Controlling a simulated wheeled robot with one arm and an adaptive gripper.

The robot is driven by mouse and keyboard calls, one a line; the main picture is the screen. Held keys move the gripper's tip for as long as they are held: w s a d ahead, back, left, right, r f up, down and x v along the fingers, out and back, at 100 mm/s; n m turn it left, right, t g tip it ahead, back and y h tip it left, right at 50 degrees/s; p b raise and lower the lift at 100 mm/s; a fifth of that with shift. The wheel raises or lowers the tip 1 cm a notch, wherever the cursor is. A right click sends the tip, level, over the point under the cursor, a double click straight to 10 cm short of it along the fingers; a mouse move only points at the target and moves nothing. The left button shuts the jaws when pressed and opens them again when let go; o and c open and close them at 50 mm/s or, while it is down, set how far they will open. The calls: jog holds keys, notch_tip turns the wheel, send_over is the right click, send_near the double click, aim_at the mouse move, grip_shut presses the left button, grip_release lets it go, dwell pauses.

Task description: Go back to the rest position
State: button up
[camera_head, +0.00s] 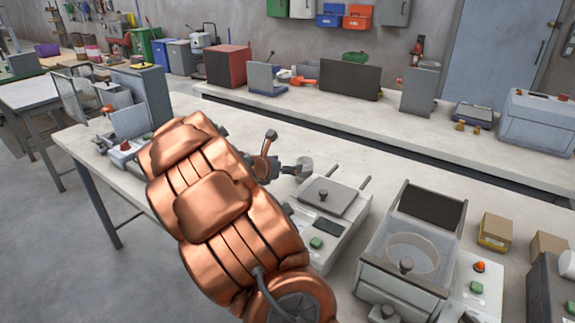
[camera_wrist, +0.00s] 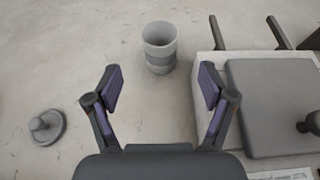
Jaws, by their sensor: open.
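My gripper (camera_wrist: 158,88) is open in the wrist view, its two purple-padded fingers spread apart with nothing between them. It points down over the pale worktop (camera_wrist: 150,125). A grey cup (camera_wrist: 159,48) stands on the worktop just ahead of the fingertips, apart from them. A grey lid with a knob (camera_wrist: 44,126) lies on the worktop to the left.
A machine with a grey lid plate (camera_head: 328,197) stands close to the right of my gripper. Further right is an open-topped machine with a round bowl (camera_head: 412,256), then small boxes (camera_head: 495,232). A back bench (camera_head: 385,130) carries several devices. Grey floor (camera_head: 60,235) is clear at left.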

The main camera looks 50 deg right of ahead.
dwell(0.5)
jog(key=s+a+r+m+y, duration=0.1)
jog(key=s+a+m, duration=0.2)
jog(key=s+a+r+m+g+y+p, duration=0.1)
jog(key=s+a+r+m, duration=0.1)
jog(key=s+a+m, duration=0.1)
jog(key=s+a+r+m+g, duration=0.1)
jog(key=s+a+m, duration=0.2)
jog(key=a, duration=0.2)
jog(key=shift+s+a+r+m+y, duration=0.25)
jog(key=shift+s+r+m+y, duration=0.05)
jog(key=shift+s+r+y, duration=0.1)
jog(key=s+a+f+m+y+p, duration=0.1)
jog(key=s+a+m+y, duration=0.2)
jog(key=a, duration=0.8)
jog(key=s+a+f+m+y, duration=0.1)
jog(key=s+a+m+y, duration=0.2)
jog(key=s+a, duration=0.4)
jog(key=s+a+f+m+y+p, duration=0.1)
jog(key=s+a+y, duration=0.3)
jog(key=a, duration=1.2)
jog(key=shift+s+m+y+p, duration=0.3)
jog(key=shift+s+m+y, duration=0.1)
jog(key=shift+s+m, duration=0.55)
